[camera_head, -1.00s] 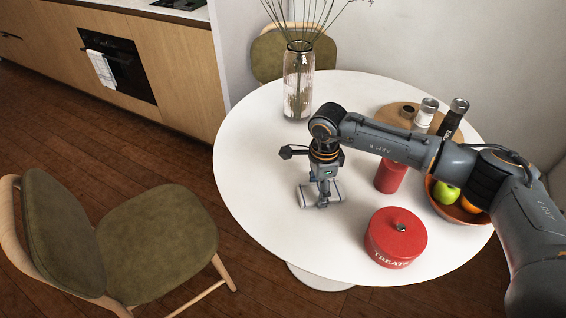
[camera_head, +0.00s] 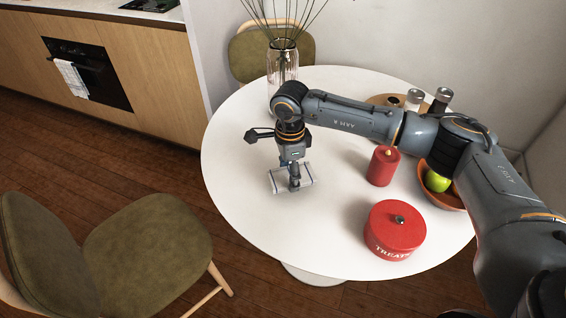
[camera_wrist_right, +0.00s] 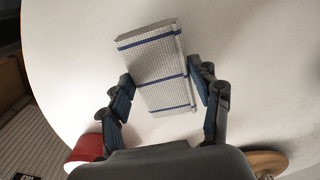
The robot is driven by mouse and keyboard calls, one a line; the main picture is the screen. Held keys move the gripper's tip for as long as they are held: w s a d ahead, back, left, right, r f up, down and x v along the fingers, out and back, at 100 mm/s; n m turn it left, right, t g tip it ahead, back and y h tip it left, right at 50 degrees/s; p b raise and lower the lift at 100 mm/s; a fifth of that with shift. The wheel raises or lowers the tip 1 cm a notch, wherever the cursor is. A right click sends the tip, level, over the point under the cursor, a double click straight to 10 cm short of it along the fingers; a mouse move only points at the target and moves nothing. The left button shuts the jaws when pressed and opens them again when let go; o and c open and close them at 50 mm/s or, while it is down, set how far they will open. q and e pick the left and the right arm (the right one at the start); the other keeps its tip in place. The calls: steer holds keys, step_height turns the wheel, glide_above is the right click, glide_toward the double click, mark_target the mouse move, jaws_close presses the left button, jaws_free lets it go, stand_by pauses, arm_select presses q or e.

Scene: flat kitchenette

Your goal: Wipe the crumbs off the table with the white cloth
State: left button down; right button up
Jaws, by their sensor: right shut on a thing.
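The white cloth (camera_head: 304,172) is a folded block at the left-middle part of the round white table (camera_head: 238,150). In the right wrist view the cloth (camera_wrist_right: 152,62) shows a fine grid weave and blue stripes. My right gripper (camera_head: 294,186) points down from above and is shut on the cloth; in the wrist view its two fingers (camera_wrist_right: 163,88) press it from both sides. The cloth is on or just above the tabletop; I cannot tell which. I can make out no crumbs on the visible tabletop. My left gripper is not in view.
A red treats tin (camera_head: 394,232), a red candle (camera_head: 382,168) and a fruit bowl (camera_head: 447,197) stand on the right of the table. A glass vase (camera_head: 283,62) stands at the back. A green chair (camera_head: 150,245) is at left. The table's left and front are bare.

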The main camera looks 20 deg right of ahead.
step_height(320, 180, up, 2)
steer(key=shift+d+r+p, duration=0.1)
steer(key=shift+p, duration=0.25)
steer(key=shift+r+p, duration=0.35)
steer(key=shift+r, duration=0.25)
steer(key=shift+r+p, duration=0.35)
steer(key=shift+r, duration=0.55)
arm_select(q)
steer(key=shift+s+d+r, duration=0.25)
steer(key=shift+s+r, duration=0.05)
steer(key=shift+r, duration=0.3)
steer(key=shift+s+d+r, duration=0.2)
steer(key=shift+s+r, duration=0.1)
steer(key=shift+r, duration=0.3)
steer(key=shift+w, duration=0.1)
arm_select(e)
steer(key=shift+f, duration=0.1)
